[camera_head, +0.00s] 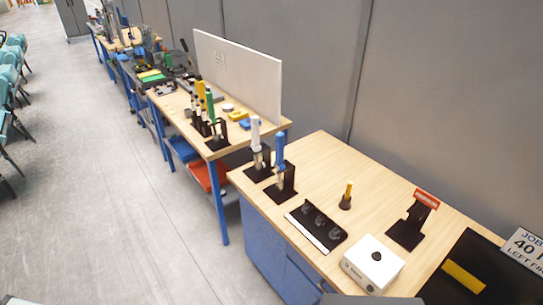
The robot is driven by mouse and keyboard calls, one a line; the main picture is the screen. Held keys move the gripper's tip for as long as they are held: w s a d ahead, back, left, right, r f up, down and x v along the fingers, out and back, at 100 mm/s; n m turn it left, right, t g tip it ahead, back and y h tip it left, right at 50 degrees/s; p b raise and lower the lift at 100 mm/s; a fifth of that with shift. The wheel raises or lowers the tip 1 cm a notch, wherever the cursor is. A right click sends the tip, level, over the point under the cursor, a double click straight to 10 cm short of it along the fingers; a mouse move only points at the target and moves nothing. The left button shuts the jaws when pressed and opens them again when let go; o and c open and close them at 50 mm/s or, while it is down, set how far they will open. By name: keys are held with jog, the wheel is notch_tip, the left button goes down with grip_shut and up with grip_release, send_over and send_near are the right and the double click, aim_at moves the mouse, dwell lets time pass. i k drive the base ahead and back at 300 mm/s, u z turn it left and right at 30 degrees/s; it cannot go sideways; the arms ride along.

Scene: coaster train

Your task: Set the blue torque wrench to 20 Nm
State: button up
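The blue torque wrench (280,148) stands upright, handle up, in a black holder (284,190) at the left edge of the near wooden table. Its scale is too small to read. A white box (372,264) with a dark round knob (376,256) on top sits near the table's front edge; it carries small lettering that I cannot read. My gripper is not in view.
A white-handled wrench (255,132) stands in a holder close beside the blue one. A black tray (318,226), a yellow-handled tool (347,194), a black stand with a red top (426,198) and a partly cut-off "JOB 40" sign (524,246) are on the near table.

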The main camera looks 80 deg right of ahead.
aim_at(279, 136)
jog(key=z, duration=3.3)
jog(key=k, duration=1.05)
jog(key=u, duration=0.2)
jog(key=i, duration=1)
jog(key=u, duration=0.05)
